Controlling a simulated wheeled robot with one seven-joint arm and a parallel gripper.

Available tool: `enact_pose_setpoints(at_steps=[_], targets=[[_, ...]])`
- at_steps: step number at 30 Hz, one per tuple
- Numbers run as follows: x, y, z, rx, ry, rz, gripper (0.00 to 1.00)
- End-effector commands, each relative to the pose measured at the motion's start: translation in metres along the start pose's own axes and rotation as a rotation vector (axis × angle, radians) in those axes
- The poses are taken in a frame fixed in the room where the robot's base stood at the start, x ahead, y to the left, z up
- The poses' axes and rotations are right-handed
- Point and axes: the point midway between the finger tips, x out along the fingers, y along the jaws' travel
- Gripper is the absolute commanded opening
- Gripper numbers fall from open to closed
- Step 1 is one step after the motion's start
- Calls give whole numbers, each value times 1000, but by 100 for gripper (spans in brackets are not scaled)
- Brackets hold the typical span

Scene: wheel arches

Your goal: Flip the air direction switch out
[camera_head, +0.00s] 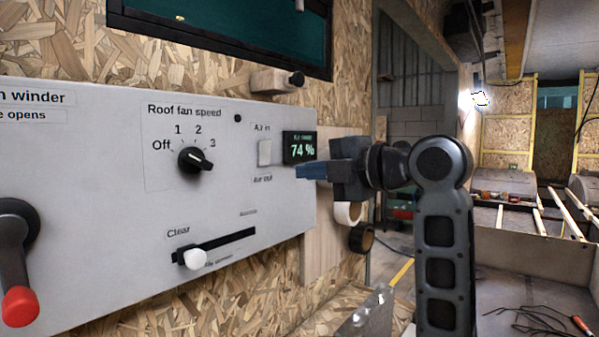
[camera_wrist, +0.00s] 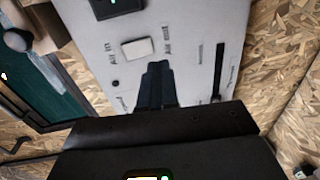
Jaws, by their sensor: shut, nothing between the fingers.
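The air direction switch (camera_head: 264,153) is a small white rocker on the grey panel (camera_head: 100,240). "Air in" is printed above it and "Air out" below it. The switch also shows in the wrist view (camera_wrist: 138,48), just beyond my fingertips. My gripper (camera_head: 300,171) comes in from the right, its blue fingers pointing left, to the right of the switch and near the height of its lower end. In the wrist view the fingers (camera_wrist: 158,66) are together and hold nothing. I cannot tell which way the switch is tipped, or whether the fingertips touch the panel.
A display (camera_head: 299,147) reading 74 % sits right of the switch. A roof fan speed knob (camera_head: 194,159) is to its left. A white slider knob (camera_head: 195,258) is below, and a red-ended crank handle (camera_head: 19,300) is at far left. Tape rolls (camera_head: 361,238) hang right of the panel.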

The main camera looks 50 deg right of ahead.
Motion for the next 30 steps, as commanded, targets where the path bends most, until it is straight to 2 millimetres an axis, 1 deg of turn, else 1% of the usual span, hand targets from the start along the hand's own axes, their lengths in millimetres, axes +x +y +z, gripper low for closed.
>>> enact_pose_setpoints(at_steps=[6, 9, 12, 17, 30], targets=[[-34, -10, 1, -2, -3, 1, 0], [-47, -13, 1, -1, -3, 1, 0], [-55, -15, 0, -1, -1, 0, 0], [-60, -15, 0, -1, -1, 0, 0], [-60, -15, 0, 0, 0, -1, 0]])
